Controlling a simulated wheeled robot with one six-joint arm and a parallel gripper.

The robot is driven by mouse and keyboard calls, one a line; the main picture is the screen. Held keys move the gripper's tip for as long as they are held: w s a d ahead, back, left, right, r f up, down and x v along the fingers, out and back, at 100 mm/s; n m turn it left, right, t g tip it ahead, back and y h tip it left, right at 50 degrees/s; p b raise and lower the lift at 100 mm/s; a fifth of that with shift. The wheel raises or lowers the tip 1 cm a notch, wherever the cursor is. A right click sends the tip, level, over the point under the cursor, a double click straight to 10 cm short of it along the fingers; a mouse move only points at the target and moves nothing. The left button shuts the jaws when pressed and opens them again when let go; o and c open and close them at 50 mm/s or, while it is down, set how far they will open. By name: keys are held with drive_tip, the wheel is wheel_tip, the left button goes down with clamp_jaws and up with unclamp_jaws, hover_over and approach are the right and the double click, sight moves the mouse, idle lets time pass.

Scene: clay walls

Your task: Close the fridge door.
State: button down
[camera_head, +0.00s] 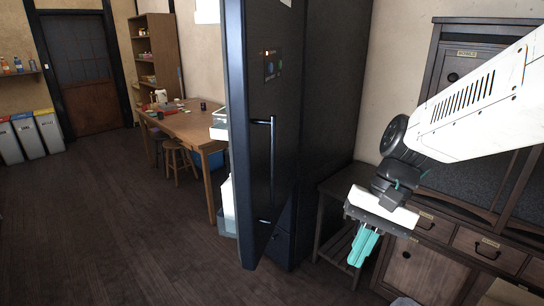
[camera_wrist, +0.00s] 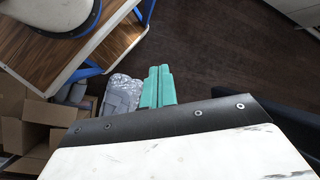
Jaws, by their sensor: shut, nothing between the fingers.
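The fridge door (camera_head: 262,110) is black and stands open in the middle of the head view. Its outer face shows a long vertical handle (camera_head: 272,165) and a small panel. White door shelves (camera_head: 219,130) show past its left edge. The dark fridge body (camera_head: 335,85) is behind it to the right. My gripper (camera_head: 359,258) has green fingers and hangs to the right of the door, apart from it, pointing down. In the wrist view its fingers (camera_wrist: 158,70) lie together with nothing between them.
A wooden table (camera_head: 190,125) with stools stands behind the door at left. A dark low stand (camera_head: 340,185) and a wooden cabinet (camera_head: 425,270) are near my gripper. A cardboard box (camera_wrist: 35,125) shows in the wrist view. The wooden floor at left is clear.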

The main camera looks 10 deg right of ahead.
drive_tip(key=w+a+f+m+y, duration=0.1)
drive_tip(key=w+m+y, duration=0.3)
drive_tip(key=w+m, duration=0.15)
drive_tip(key=m+t+y, duration=0.6)
drive_tip(key=m+t, duration=0.6)
drive_tip(key=m, duration=0.1)
approach(261, 157)
drive_tip(key=x, duration=0.5)
drive_tip(key=shift+w+a+f, duration=0.15)
drive_tip(key=shift+w+a, duration=0.05)
drive_tip(key=shift+w, duration=0.15)
drive_tip(key=shift+w+a, duration=0.35)
drive_tip(key=shift+a, duration=0.15)
drive_tip(key=shift+a, duration=0.1)
